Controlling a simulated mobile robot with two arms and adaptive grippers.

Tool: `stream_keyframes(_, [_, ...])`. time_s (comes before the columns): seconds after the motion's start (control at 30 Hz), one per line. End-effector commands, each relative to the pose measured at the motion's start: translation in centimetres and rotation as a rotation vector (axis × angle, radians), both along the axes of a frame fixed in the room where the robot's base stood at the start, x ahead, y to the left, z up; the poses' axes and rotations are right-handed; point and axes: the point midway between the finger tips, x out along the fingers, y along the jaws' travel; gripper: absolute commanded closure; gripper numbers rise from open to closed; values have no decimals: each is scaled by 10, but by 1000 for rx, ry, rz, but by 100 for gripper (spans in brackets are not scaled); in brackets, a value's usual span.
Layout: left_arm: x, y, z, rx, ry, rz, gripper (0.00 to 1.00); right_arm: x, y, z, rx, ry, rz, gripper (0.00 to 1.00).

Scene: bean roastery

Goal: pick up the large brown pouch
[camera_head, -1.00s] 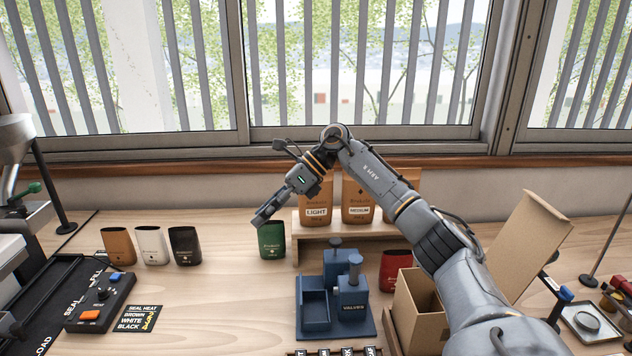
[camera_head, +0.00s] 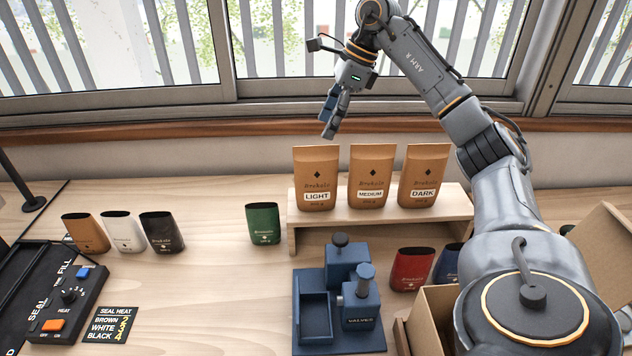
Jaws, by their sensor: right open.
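Three large brown pouches stand upright in a row on a low wooden shelf, labelled LIGHT (camera_head: 316,177), MEDIUM (camera_head: 370,175) and DARK (camera_head: 423,175). A smaller brown pouch (camera_head: 86,234), open at the top, stands on the table at the left. My right gripper (camera_head: 328,126) is open and empty, its fingers pointing down. In the picture it shows just above the LIGHT pouch, against the wall below the window, and touches no pouch. My left gripper is not in view.
White (camera_head: 122,232), black (camera_head: 162,232) and green (camera_head: 263,224) pouches stand on the table. A blue valve fixture (camera_head: 337,305) is in front of the wooden shelf (camera_head: 383,219), with a red pouch (camera_head: 412,268) and cardboard box (camera_head: 429,322) to its right. Heat controls (camera_head: 68,308) sit front left.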

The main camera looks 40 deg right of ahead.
Motion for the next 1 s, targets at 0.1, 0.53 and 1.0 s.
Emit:
stream_keyframes(0.1, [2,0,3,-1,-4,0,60,4,5,-16,0,2,-1,38])
stream_keyframes(0.53, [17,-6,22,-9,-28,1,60,17,15,-59,3,4,0,38])
stream_keyframes(1.0, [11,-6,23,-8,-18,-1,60,20,19,-72,3,-2,-1,38])
